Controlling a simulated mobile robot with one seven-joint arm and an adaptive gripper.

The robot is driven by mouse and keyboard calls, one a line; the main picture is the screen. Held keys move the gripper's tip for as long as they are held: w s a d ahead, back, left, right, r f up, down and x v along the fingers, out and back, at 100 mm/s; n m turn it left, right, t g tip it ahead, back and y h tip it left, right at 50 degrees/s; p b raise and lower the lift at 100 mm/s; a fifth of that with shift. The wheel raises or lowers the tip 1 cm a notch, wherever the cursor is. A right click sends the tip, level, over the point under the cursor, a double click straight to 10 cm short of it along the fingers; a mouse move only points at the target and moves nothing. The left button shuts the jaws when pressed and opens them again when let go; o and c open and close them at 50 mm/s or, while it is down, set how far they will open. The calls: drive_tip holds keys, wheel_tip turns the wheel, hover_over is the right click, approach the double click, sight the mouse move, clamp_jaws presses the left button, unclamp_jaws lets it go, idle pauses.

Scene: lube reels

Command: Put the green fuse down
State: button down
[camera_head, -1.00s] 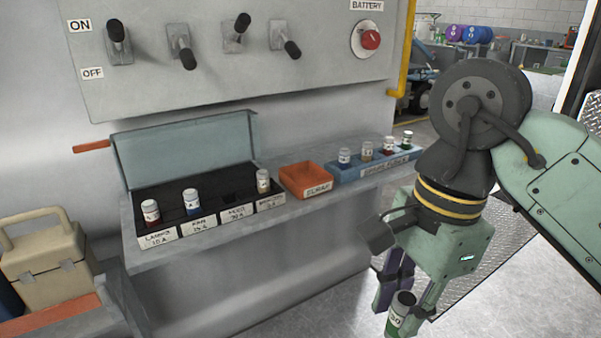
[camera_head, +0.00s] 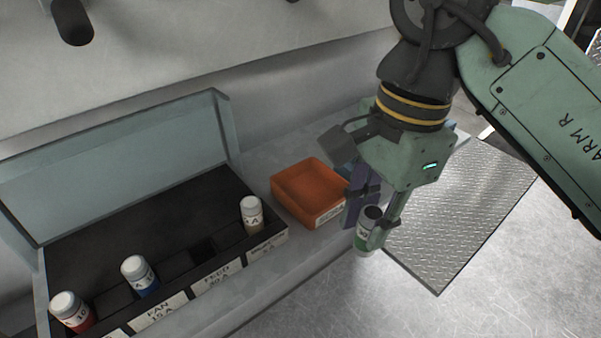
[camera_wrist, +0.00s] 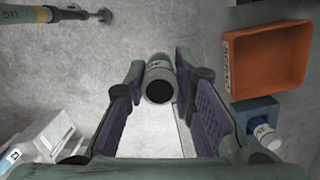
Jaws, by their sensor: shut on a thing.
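The green fuse (camera_head: 364,236), with a dark end, a white label and a green band, is in my gripper (camera_head: 372,215). My gripper is shut on it and holds it nearly upright, in front of and right of the orange scrap tray (camera_head: 309,192). In the wrist view the fuse (camera_wrist: 160,82) sits between the two fingers, with floor behind it. The fuse box (camera_head: 130,250) has a red, a blue and a tan fuse in it; the slot marked FEED 30 A (camera_head: 204,248) looks empty.
The orange tray (camera_wrist: 266,60) looks empty. Beside it in the wrist view is the blue rack (camera_wrist: 252,108) with a blue-labelled fuse (camera_wrist: 264,134); my arm mostly hides this rack in the head view. The box's open lid (camera_head: 125,170) stands behind. Metal tread plate (camera_head: 455,215) lies at right.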

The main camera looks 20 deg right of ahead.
drive_tip(key=w+f+p, duration=0.1)
drive_tip(key=w, duration=0.4)
drive_tip(key=w+f+p, duration=0.1)
drive_tip(key=w+f, duration=0.1)
drive_tip(key=w, duration=0.3)
drive_tip(key=w+a+f+p, duration=0.1)
drive_tip(key=w, duration=0.5)
drive_tip(key=shift+w+a+f, duration=0.1)
drive_tip(key=shift+f, duration=0.35)
drive_tip(key=shift+f, duration=0.1)
drive_tip(key=shift+f, duration=0.15)
drive_tip(key=c, duration=1.4)
unclamp_jaws()
drive_tip(key=shift+o, duration=0.2)
